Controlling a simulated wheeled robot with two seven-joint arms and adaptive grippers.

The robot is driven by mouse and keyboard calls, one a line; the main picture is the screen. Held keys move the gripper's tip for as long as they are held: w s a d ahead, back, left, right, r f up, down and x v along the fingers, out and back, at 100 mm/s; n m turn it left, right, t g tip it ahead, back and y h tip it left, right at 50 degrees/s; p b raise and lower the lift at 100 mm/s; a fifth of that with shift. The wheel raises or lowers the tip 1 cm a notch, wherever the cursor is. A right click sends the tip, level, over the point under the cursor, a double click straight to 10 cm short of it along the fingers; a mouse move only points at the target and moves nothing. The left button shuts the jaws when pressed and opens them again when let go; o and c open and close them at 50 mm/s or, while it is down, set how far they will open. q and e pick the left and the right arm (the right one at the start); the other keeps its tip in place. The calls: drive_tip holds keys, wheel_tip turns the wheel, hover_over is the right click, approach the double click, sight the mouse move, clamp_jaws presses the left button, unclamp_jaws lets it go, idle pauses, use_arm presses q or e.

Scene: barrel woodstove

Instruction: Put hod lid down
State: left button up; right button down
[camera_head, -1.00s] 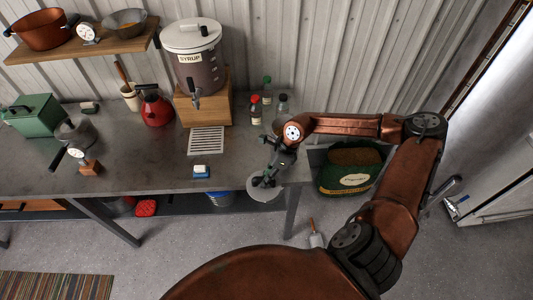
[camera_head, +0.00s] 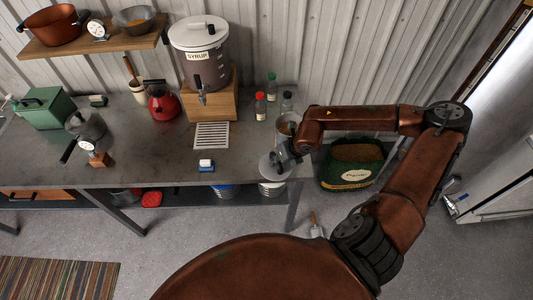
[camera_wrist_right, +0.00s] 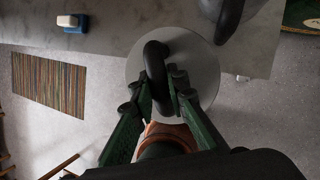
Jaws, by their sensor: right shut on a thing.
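The hod lid, a round grey disc (camera_head: 269,168) with a black loop handle, is in my right gripper (camera_head: 287,154) at the table's front right edge. In the right wrist view the lid (camera_wrist_right: 203,68) lies flat below the gripper (camera_wrist_right: 158,88), whose green fingers are shut on its handle. Floor shows around much of the lid there, with the table edge above it; I cannot tell its exact height. My left gripper is not in view.
The grey table (camera_head: 150,165) has free room at its front middle, near a blue-and-white block (camera_head: 206,165). Bottles (camera_head: 260,106) and the syrup dispenser (camera_head: 203,60) stand behind. A green sack (camera_head: 352,177) is on the floor right of the table.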

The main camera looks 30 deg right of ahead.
drive_tip(key=w+f, duration=0.1)
drive_tip(key=w, duration=0.1)
drive_tip(key=w+p, duration=0.1)
drive_tip(key=w, duration=0.1)
drive_tip(key=w+f+p, duration=0.1)
drive_tip(key=w, duration=0.1)
drive_tip(key=shift+w+d+f, duration=0.3)
drive_tip(key=shift+w+d, duration=0.1)
drive_tip(key=w+f, duration=0.2)
drive_tip(key=f, duration=0.1)
drive_tip(key=w+f+p, duration=0.1)
drive_tip(key=f, duration=0.1)
drive_tip(key=shift+w+d+f, duration=0.1)
drive_tip(key=shift+w+d, duration=0.25)
drive_tip(key=shift+w+f, duration=0.4)
drive_tip(key=shift+f, duration=0.1)
wheel_tip(320, 180, down, 2)
drive_tip(key=shift+f+p, duration=0.1)
drive_tip(key=shift+p, duration=0.75)
drive_tip(key=shift+f, duration=0.45)
drive_tip(key=c, duration=1.9)
unclamp_jaws()
drive_tip(key=shift+f, duration=0.1)
